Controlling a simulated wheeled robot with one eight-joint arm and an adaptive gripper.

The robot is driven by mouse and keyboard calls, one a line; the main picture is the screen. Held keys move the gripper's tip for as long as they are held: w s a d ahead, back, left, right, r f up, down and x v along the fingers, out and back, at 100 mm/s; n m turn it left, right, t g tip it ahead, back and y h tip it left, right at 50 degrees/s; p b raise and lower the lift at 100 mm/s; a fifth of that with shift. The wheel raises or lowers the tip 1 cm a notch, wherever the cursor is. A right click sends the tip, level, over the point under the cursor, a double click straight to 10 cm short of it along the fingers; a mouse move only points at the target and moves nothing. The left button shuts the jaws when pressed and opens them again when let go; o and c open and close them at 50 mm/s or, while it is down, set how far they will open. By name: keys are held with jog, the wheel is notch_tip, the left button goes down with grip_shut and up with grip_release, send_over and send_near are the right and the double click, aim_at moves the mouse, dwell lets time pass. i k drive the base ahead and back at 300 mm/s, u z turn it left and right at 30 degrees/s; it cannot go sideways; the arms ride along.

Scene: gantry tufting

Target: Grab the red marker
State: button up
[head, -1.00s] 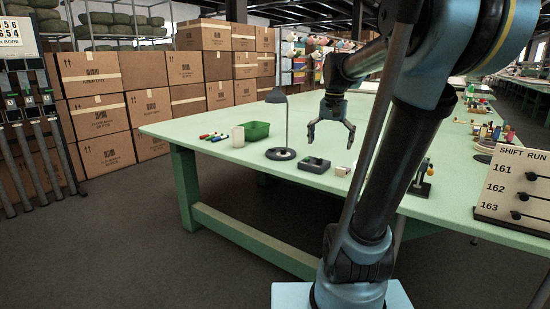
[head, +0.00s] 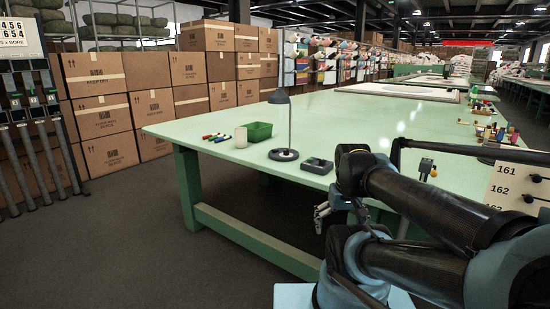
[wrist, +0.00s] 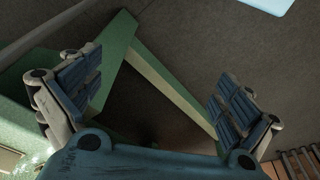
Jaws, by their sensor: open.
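The red marker (head: 207,137) lies on the green table (head: 225,160) near its left end, in a small group of loose markers. It is tiny in the head view and does not show in the wrist view. My gripper (head: 320,214) is low beside the table's front edge, well to the right of the markers and away from them. In the wrist view my gripper (wrist: 157,92) has its two fingers wide apart with nothing between them; green table framing and dark floor show beyond.
A white cup (head: 241,137), a green bin (head: 257,131) and a desk lamp (head: 284,153) stand right of the markers. A dark tray (head: 317,165) lies further right. Stacked cartons (head: 105,115) stand behind. The floor at front left is clear.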

aim_at(204, 138)
jog(key=u, duration=0.05)
jog(key=k, duration=1.2)
jog(key=u, duration=0.65)
jog(key=i, duration=0.9)
jog(key=u, duration=0.7)
jog(key=i, duration=1.1)
jog(key=z, duration=0.5)
jog(key=i, duration=1.15)
jog(key=z, duration=0.6)
